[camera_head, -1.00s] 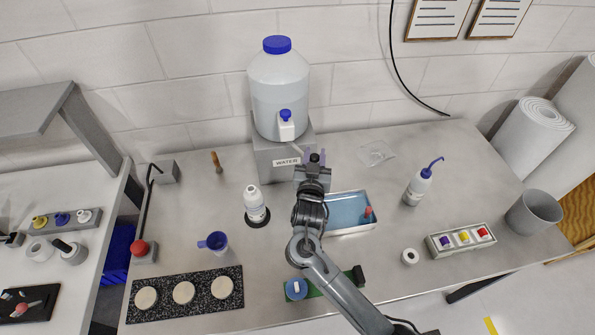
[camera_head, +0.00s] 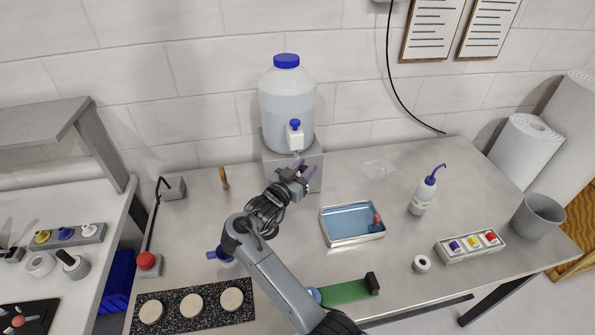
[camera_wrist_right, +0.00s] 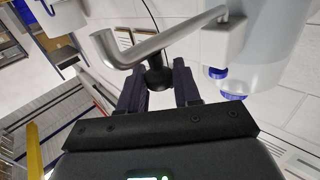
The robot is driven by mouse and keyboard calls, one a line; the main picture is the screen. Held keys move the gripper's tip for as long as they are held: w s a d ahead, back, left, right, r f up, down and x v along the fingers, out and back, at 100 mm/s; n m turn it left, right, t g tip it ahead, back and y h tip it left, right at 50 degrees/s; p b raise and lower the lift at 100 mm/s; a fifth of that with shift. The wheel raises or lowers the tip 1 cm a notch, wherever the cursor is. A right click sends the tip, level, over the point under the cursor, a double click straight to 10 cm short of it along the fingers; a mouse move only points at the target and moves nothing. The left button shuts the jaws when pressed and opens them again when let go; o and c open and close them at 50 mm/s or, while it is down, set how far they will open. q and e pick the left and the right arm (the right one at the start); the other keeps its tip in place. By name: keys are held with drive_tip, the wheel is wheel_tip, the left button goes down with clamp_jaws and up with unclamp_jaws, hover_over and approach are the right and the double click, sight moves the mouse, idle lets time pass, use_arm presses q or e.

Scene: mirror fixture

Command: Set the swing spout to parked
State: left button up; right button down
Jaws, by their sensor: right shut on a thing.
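The swing spout (camera_wrist_right: 165,40) is a bent grey metal pipe. In the right wrist view it runs from the white tap (camera_wrist_right: 225,38) to a downturned end at left. In the head view my right gripper (camera_head: 301,171) is just below the white tap (camera_head: 295,137) of the water jug (camera_head: 287,98); the spout is mostly hidden there. No parked mark can be made out. My left gripper is not in view.
The jug stands on a grey block (camera_head: 309,171) at the wall. A metal tray (camera_head: 350,240) with blue inside lies right of my arm, and a wash bottle (camera_head: 420,195) stands beyond it. My forearm covers the bench centre. The bench behind the tray is mostly clear.

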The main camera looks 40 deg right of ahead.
drive_tip(key=shift+f, duration=0.15)
drive_tip(key=c, duration=1.1)
unclamp_jaws()
drive_tip(key=shift+c, duration=0.2)
drive_tip(key=shift+o, duration=1)
drive_tip(key=shift+d, duration=0.1)
